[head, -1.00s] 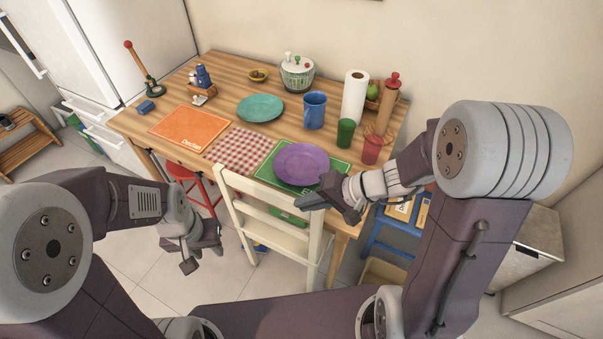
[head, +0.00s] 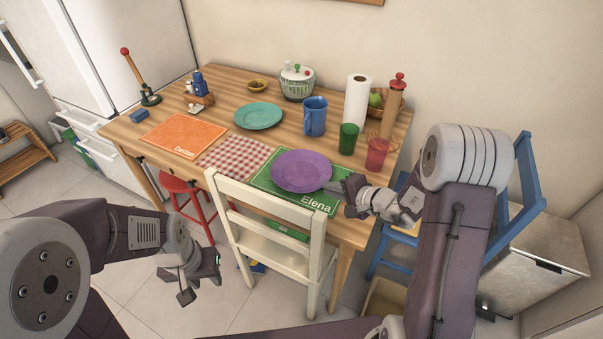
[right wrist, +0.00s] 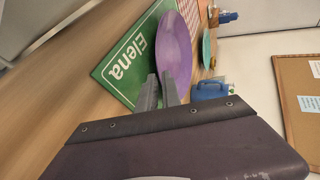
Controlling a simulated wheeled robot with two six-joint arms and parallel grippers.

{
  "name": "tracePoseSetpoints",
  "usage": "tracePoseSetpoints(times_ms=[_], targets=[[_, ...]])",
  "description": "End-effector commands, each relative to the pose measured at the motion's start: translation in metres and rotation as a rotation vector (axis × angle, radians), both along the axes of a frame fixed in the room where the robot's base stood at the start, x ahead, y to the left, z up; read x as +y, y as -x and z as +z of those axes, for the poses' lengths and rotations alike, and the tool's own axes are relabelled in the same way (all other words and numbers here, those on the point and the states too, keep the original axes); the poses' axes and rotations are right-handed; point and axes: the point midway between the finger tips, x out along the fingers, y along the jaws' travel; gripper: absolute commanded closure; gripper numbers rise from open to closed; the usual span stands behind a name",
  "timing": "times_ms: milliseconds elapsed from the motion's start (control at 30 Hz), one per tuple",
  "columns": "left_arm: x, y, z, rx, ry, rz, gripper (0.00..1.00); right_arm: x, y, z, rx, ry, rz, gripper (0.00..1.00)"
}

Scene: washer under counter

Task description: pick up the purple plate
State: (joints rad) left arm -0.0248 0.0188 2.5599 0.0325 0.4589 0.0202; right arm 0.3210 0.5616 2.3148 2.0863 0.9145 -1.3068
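The purple plate (head: 301,171) lies on the green placemat marked "Elena" (head: 318,201), near the table's front edge. It also shows in the right wrist view (right wrist: 174,45), tilted by the camera's angle. My right gripper (head: 338,187) is at the plate's right rim, low over the placemat. In the right wrist view its two fingers (right wrist: 158,80) are close together with their tips at the rim; whether they grip it I cannot tell. My left gripper (head: 200,280) is open and empty, in the air left of the white chair.
The white chair (head: 266,210) stands against the table's front. A red cup (head: 377,154) and green cup (head: 348,139) stand behind my right gripper. A teal plate (head: 258,116) and blue pitcher (head: 314,116) are farther back. A blue chair (head: 530,175) stands to the right.

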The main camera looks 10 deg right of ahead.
Motion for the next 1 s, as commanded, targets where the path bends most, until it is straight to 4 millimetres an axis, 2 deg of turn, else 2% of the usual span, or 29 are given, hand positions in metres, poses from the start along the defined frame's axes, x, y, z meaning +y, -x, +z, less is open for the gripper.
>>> tracePoseSetpoints(times_ms=[100, 200, 400, 467, 1000], targets=[[0.0, 0.0, 0.0, 0.0, 0.0, 0.0, 0.64, 0.01, -0.016, -0.011, 0.001, 0.0, 0.003, 0.92], [0.0, 0.0, -0.001, 0.0, 0.0, 0.0, 0.64, 0.014, -0.022, -0.015, 0.001, 0.001, 0.0, 0.92], [0.0, 0.0, 0.0, 0.0, 0.0, 0.0, 0.64, 0.014, -0.023, -0.015, 0.0, 0.0, -0.001, 0.92], [0.0, 0.0, 0.0, 0.0, 0.0, 0.0, 0.64, 0.014, -0.023, -0.015, 0.0, 0.0, -0.001, 1.0], [0.0, 0.0, -0.001, 0.0, 0.0, 0.0, 0.64, 0.014, -0.023, -0.015, 0.002, 0.001, 0.0, 1.0]])
